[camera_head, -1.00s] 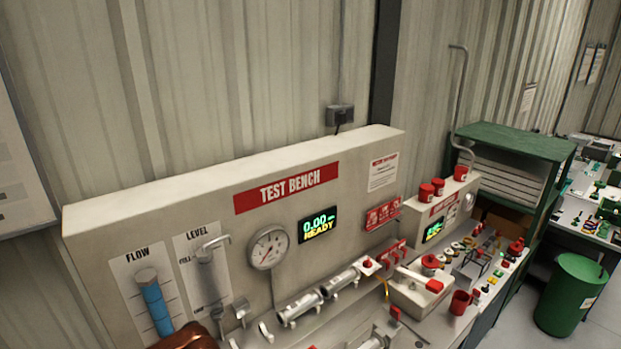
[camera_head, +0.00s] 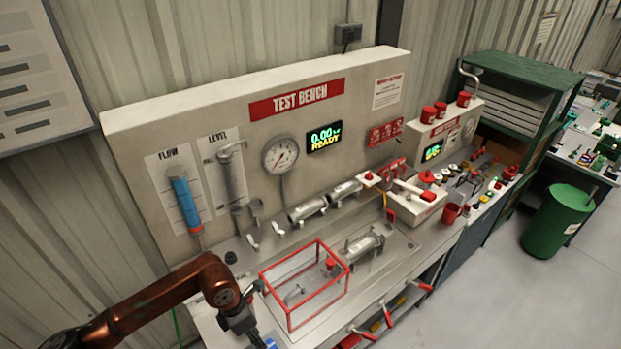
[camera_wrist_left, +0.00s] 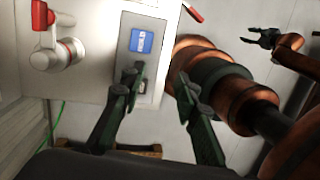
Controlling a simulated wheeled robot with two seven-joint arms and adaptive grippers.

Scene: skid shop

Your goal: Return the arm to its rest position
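My left arm, copper and dark, comes in from the left in the head view. Its wrist (camera_head: 235,315) is low in front of the test bench (camera_head: 130,140), and its fingers are cut off or hidden at the bottom edge. In the left wrist view my left gripper (camera_wrist_left: 159,77) has its two dark green fingers apart, with nothing between them. Behind the fingers is a pale panel with a blue square switch (camera_wrist_left: 142,41). My right gripper (camera_wrist_left: 258,37) shows small at the upper right of that view, its fingers apart and empty.
A red-framed clear box (camera_head: 305,285) stands on the bench near the left wrist. A red-handled valve (camera_wrist_left: 55,50) sticks out from the panel left of the gripper. Red-handled levers (camera_head: 370,330) line the bench front. A green bin (camera_head: 555,222) stands on the floor at right.

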